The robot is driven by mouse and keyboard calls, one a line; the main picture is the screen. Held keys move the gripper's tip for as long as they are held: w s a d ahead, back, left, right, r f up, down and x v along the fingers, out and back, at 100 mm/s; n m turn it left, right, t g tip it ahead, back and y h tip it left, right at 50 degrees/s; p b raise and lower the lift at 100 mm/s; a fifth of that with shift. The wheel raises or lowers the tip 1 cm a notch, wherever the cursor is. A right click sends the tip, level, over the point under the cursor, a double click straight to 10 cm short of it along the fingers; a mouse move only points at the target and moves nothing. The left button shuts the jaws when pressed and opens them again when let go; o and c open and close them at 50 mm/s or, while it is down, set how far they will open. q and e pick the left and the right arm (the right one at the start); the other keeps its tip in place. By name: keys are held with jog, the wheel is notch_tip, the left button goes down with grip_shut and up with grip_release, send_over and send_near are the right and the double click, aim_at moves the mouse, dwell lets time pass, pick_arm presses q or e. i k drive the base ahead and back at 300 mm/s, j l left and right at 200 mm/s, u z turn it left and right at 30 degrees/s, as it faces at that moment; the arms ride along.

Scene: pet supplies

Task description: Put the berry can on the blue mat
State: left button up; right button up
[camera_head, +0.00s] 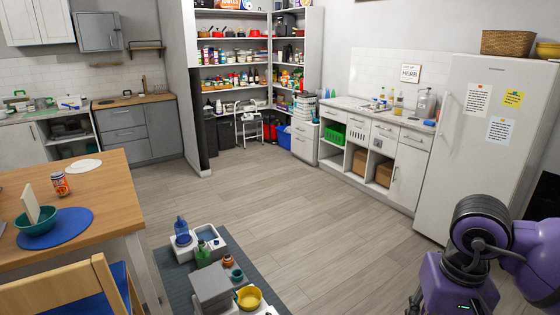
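A small can (60,184) with an orange-red and white label stands upright on the wooden table at the left. It is the only can I see on this table; its label is too small to read, so I cannot confirm it is the berry can. The blue oval mat (79,218) lies on the same table, in front of the can and apart from it. A teal bowl (38,228) with a pale upright card-like piece in it stands on the mat. Neither gripper shows; only purple links of my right arm show at the lower right.
A white round mat (83,166) lies behind the can on the wooden table (115,200). A wooden chair (60,292) stands at the table's front. A low grey unit (210,288) with bottles and bowls stands right of the table. The floor (300,200) beyond is clear.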

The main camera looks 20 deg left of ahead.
aim_at(72, 222)
jog(key=k+j, duration=0.15)
jog(key=k+j+u, duration=0.1)
jog(key=j, duration=0.3)
jog(key=k+j, duration=0.15)
jog(key=k+j+u, duration=0.2)
jog(key=j, duration=0.8)
jog(key=j+u, duration=0.1)
jog(key=j, duration=0.35)
jog(key=i+j, duration=0.15)
jog(key=j, duration=0.3)
jog(key=i+j+u, duration=0.15)
jog(key=j, duration=0.8)
jog(key=i+u, duration=0.05)
